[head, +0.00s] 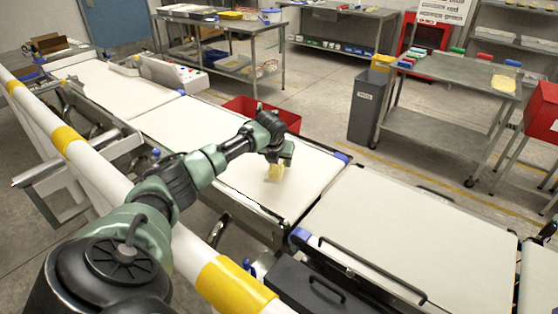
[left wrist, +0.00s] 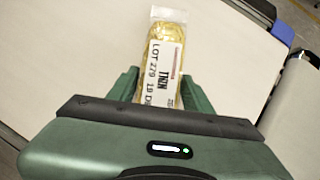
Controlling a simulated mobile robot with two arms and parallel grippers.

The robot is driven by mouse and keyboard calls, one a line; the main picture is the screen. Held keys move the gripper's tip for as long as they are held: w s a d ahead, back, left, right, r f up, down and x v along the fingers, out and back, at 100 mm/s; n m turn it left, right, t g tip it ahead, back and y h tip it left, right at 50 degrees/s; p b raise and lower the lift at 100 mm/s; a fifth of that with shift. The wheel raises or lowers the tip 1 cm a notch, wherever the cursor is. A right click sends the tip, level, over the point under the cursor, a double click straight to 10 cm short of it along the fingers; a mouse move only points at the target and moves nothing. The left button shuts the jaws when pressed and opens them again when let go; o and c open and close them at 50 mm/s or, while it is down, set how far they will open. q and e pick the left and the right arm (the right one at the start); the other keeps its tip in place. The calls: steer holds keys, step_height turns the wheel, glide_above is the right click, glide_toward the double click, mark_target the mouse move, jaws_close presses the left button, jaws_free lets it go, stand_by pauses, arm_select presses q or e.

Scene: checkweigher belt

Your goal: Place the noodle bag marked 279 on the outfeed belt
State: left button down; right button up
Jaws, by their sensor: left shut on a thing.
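The noodle bag (head: 275,174) is a small yellow bag low over the white middle belt (head: 215,125), near that belt's right end. I cannot tell whether it touches the belt. In the left wrist view the bag (left wrist: 166,55) has clear ends and a white label reading LOT 279. My left gripper (head: 279,162) is above the bag and shut on it. Its green fingers (left wrist: 160,92) stand on both sides of the bag. Another white belt section (head: 405,240) lies to the right, past a narrow gap. My right gripper is not in view.
A yellow-and-white rail (head: 190,245) runs along the near side. A red crate (head: 262,113) stands behind the middle belt. A grey bin (head: 366,105) and a metal table (head: 445,85) stand farther back. Both belt surfaces are otherwise clear around the bag.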

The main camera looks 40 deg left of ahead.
arm_select(q)
steer(key=c, duration=0.6)
jaws_free()
steer(key=shift+f, duration=0.1)
steer(key=v, duration=1.2)
steer(key=shift+b, duration=0.35)
